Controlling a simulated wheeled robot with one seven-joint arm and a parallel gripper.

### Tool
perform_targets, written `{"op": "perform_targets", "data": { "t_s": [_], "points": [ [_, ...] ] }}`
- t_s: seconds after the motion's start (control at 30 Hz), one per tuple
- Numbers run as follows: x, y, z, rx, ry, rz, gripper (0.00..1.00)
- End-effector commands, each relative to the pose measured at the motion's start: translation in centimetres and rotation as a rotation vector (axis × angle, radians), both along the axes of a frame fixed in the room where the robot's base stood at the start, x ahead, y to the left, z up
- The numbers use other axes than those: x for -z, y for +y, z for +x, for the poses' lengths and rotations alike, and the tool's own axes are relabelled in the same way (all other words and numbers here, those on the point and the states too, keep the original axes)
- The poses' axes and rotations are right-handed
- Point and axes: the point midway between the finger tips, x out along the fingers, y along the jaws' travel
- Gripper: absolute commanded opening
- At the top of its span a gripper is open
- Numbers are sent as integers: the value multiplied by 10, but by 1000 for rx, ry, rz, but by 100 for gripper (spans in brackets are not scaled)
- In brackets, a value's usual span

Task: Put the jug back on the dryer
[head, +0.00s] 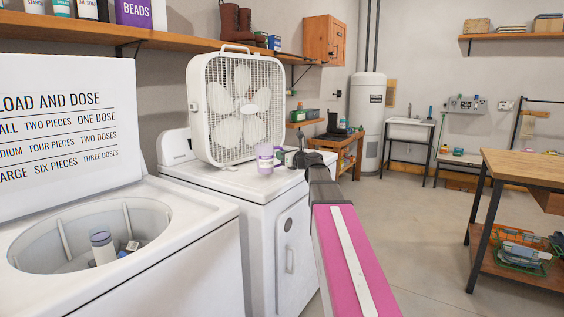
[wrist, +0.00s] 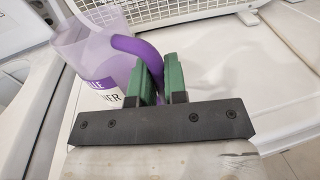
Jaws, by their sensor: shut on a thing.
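The jug (head: 265,160) is translucent pale purple with a label and a purple handle. It is upright at the dryer top (head: 205,173), in front of the box fan; I cannot tell whether its base touches the surface. In the wrist view the jug (wrist: 92,55) is at upper left. My gripper (wrist: 162,78) has its green fingers shut on the handle. In the head view my gripper (head: 297,158) is right of the jug, partly hidden by my arm.
A white box fan (head: 238,108) stands on the dryer behind the jug. The open washer (head: 200,218) is at left, with containers in its tub. A wooden shelf (head: 165,36) runs above. A wooden workbench (head: 530,170) stands at right, with clear floor between.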

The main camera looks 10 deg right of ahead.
Motion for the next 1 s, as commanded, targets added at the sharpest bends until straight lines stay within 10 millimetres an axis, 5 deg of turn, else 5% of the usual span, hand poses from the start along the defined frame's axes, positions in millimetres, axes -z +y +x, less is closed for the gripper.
{"op": "perform_targets", "data": {
  "t_s": [0.17, 0.53, 0.63, 1.0],
  "points": [
    [20, 0, 0, 0, 1, 1, 0],
    [24, 0, 0, 0, 0, 2, 0],
    [24, 0, 0, 0, 1, 1, 38],
    [21, -1, -2, 1, 0, 0, 38]
  ]
}}
